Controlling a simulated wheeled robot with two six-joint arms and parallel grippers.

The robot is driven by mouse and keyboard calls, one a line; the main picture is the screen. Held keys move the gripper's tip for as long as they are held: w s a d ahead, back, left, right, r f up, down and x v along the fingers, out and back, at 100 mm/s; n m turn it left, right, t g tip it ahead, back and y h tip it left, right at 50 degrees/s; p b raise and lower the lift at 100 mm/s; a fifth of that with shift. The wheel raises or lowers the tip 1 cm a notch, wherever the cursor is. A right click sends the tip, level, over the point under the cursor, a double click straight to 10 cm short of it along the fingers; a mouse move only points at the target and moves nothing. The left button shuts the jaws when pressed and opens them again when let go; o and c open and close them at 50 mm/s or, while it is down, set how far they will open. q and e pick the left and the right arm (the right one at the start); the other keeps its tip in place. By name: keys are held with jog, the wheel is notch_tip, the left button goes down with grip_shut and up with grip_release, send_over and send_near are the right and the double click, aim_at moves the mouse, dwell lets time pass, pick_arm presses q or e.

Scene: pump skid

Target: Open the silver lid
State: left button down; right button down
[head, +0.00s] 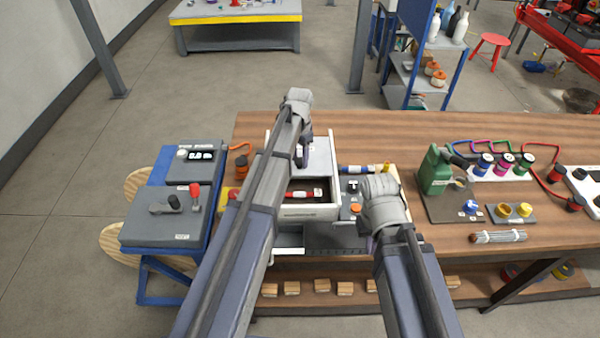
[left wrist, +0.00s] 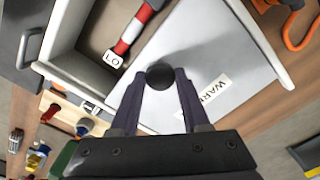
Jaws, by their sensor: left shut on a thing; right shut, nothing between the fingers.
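The silver lid (head: 321,156) is a flat pale grey plate on a light box (head: 312,212) on the wooden bench. It covers the back part of the box, and the front part is uncovered. A red and white item (head: 303,194) lies inside; it also shows in the left wrist view (left wrist: 134,32). The lid has a round black knob (left wrist: 160,76) and a partly hidden warning label (left wrist: 214,88). My left gripper (left wrist: 160,84) is shut on the knob. My right gripper (head: 372,240) is shut and empty, right of the box, its fingertips mostly hidden by my arm.
A grey panel with knobs (head: 352,212) stands right of the box. A blue stand with grey control boxes (head: 165,227) is at the left. A green can (head: 436,172) and coloured caps are farther right. Bare bench (head: 350,132) lies behind the box.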

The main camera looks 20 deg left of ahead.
aim_at(300, 149)
pick_arm(q)
jog(key=w, duration=0.2)
jog(key=w+a, duration=0.1)
jog(key=shift+w, duration=0.35)
jog(key=shift+c, duration=1.8)
grip_release()
jog(key=shift+s, duration=0.1)
jog(key=shift+r, duration=0.1)
notch_tip(300, 149, up, 8)
jog(key=p, duration=0.7)
jog(key=shift+p, duration=0.4)
jog(key=shift+f, duration=0.2)
